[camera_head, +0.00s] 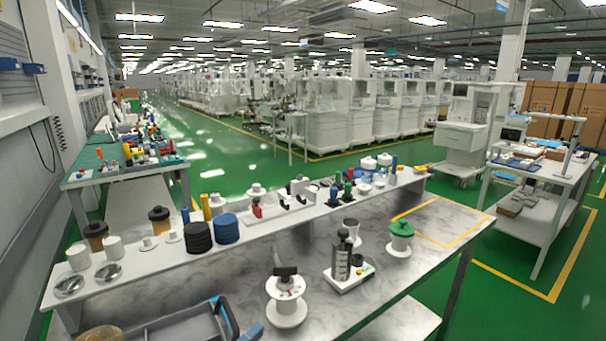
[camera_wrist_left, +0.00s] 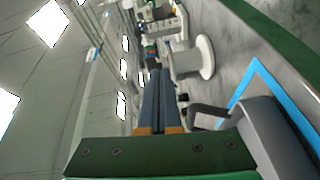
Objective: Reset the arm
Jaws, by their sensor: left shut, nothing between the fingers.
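My left gripper (camera_head: 250,333) shows only as blue-grey fingertips at the bottom edge of the head view, beside a grey tray (camera_head: 180,330) with a blue edge. In the left wrist view the two long fingers of my left gripper (camera_wrist_left: 157,75) lie together, shut and empty. Ahead and right of them in that view is a white flanged part (camera_wrist_left: 190,60). Most of my left arm is outside the head view. My right gripper is in neither view.
A marbled bench holds a white flanged part with a black top (camera_head: 286,298), a black bottle on a white base (camera_head: 341,262) and a green-topped part (camera_head: 400,238). A raised white shelf (camera_head: 130,270) behind carries several small parts. The bench's right end (camera_head: 450,240) is mostly clear.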

